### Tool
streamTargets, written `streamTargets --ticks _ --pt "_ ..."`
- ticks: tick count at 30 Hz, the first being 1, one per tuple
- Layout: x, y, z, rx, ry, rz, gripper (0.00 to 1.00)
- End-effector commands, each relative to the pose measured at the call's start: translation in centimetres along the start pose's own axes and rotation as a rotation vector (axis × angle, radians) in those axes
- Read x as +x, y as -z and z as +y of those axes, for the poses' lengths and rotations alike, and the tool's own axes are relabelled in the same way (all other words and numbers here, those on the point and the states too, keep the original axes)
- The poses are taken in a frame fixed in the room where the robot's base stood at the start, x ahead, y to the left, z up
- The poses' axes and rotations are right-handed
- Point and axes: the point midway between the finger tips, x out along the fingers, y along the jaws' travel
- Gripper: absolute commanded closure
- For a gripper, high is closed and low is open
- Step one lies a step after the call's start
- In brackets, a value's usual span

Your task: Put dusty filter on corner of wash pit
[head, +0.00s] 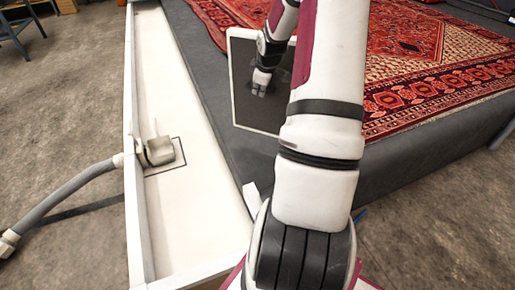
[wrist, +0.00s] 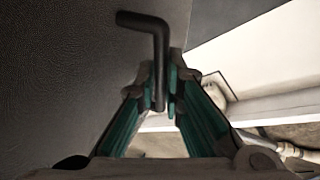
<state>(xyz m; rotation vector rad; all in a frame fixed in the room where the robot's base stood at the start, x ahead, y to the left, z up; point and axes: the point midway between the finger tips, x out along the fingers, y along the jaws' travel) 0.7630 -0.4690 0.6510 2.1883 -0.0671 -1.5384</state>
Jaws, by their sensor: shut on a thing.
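The dusty filter (head: 243,72) is a dark square panel with a thin pale frame, in the upper middle of the head view. In the wrist view its dark face (wrist: 60,70) fills the left side, with a bent black handle (wrist: 148,20). My gripper (head: 258,90) is in front of the panel; in the wrist view its fingers (wrist: 164,95) are shut on the handle. The panel appears tilted over the grey slab near the rug; I cannot tell whether it touches. The wash pit seems to be the grey slab (head: 205,75) with the white trough (head: 165,75) along its left.
A red patterned rug (head: 425,65) lies on the slab. In the trough sits a pale pump-like fitting (head: 160,150), joined to a grey hose (head: 75,185) outside the trough's wall. Concrete floor (head: 60,110) is open at left. A blue-legged table (head: 15,25) stands far left.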

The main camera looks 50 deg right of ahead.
Motion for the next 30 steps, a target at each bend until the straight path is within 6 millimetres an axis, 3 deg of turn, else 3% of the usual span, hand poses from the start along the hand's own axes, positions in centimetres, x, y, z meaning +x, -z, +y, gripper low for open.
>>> streamTargets --ticks 3,23,30 --pt "1.1 -0.1 0.4 -0.004 -0.014 -0.002 1.0" --pt "8.8 -2.4 -3.1 -0.004 -0.013 -0.002 1.0" --pt "9.0 -2.5 -3.2 -0.004 -0.015 -0.001 1.0"
